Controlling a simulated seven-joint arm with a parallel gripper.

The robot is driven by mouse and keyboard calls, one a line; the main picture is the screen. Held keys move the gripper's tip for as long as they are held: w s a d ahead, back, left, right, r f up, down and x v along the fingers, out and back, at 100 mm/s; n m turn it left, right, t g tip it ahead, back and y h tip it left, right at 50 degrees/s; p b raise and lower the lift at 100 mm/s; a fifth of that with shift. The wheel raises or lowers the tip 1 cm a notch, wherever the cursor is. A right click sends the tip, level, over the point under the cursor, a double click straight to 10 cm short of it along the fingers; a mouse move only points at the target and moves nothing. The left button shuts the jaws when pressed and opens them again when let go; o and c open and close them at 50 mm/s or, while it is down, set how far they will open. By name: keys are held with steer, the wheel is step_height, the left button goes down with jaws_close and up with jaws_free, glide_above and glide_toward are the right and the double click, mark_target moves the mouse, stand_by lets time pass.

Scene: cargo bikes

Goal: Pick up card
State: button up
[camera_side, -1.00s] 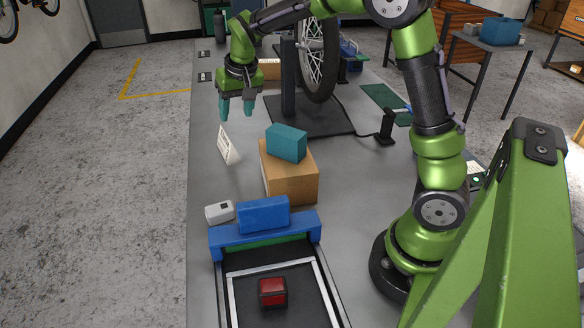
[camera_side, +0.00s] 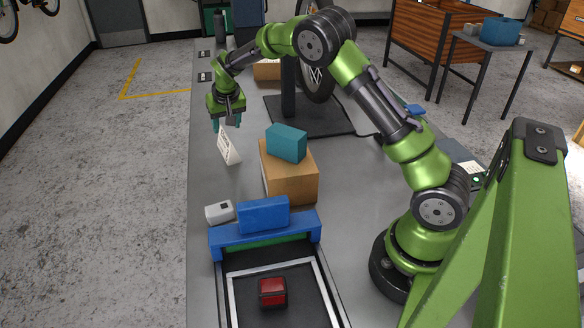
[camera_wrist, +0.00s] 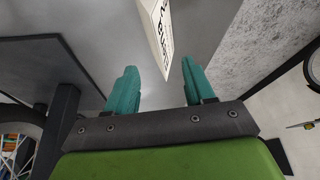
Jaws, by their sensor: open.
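The white card (camera_side: 228,148) stands tilted on the grey bench near its left edge, with dark print on its face. My gripper (camera_side: 226,124) is just above and behind it in the side view, fingers pointing down. In the wrist view the card (camera_wrist: 158,32) appears between and beyond the two teal fingertips of my gripper (camera_wrist: 160,78), nearer the right finger. The fingers are apart with nothing clearly held. I cannot tell whether the card's edge lies inside the gap.
A cardboard box (camera_side: 290,178) with a teal box (camera_side: 287,142) on top stands right of the card. A blue box (camera_side: 263,214), a small white device (camera_side: 219,212) and a tray with a red block (camera_side: 272,291) are nearer the camera. A wheel stand (camera_side: 288,95) is behind.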

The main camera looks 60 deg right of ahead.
mark_target(226, 135)
steer(key=shift+x, duration=2.7)
steer(key=shift+s+a+f, duration=0.1)
steer(key=shift+s+f, duration=0.05)
steer(key=shift+f, duration=0.15)
jaws_close()
